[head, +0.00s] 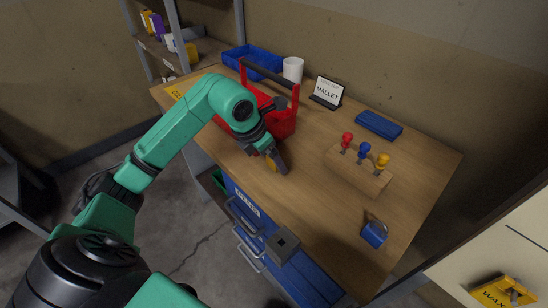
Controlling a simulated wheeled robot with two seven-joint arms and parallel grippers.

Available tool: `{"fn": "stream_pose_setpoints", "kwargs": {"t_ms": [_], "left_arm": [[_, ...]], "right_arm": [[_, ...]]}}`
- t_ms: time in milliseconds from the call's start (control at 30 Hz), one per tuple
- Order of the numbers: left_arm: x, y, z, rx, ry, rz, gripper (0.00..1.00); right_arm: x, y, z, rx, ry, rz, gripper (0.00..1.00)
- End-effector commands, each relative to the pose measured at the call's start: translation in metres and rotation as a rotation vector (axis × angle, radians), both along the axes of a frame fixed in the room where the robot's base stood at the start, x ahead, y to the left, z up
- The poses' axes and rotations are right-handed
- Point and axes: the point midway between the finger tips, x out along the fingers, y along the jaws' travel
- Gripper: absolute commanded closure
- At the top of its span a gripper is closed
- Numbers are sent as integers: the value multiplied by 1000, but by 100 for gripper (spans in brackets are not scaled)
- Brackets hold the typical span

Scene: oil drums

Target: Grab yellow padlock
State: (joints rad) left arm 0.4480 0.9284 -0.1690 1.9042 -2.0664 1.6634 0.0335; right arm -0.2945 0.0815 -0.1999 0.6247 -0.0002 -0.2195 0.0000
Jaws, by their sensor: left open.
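My left gripper (277,162) is open and low over the wooden tabletop, just in front of the red tool caddy. A small yellow piece (271,164) shows at its fingers. It looks like the yellow padlock, mostly hidden by the gripper, and I cannot tell whether the fingers touch it. A blue padlock (374,234) lies near the right front of the tabletop, apart from the gripper.
The red caddy (283,122) with a dark handle stands behind the gripper. A wooden block (352,176) holds red, blue and yellow knobbed pieces. A blue bin (250,62), white cup (293,69), MALLET sign (328,91) and blue case (379,125) stand at the back. The front middle of the tabletop is clear.

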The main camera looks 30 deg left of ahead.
Motion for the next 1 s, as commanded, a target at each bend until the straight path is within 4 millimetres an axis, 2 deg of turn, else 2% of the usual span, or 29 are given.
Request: {"fn": "stream_pose_setpoints", "kwargs": {"t_ms": [100, 267, 300, 367, 500, 533, 833, 1000], "left_arm": [[4, -2, -11, 0, 0, 0, 9], [5, -2, -12, 1, -1, -1, 9], [5, -2, -12, 1, -1, -1, 16], [5, -2, -12, 1, -1, -1, 39], [5, -2, -12, 1, -1, -1, 93], [5, -2, -12, 1, -1, -1, 100], [5, -2, -8, 0, -3, -1, 100], [6, -1, 14, 1, -8, 1, 100]], "right_arm": [[0, 0, 3, 0, 0, 0, 50], [-2, 0, 2, -1, 4, -1, 50], [-3, 0, 2, 0, 5, -1, 50], [-4, 0, 2, 0, 6, -1, 50], [-6, 0, 1, -1, 10, -1, 50], [-6, 0, 1, -1, 10, -1, 50], [-7, 1, 1, 0, 12, -1, 50], [-7, 1, 0, 1, 13, -1, 50]]}}
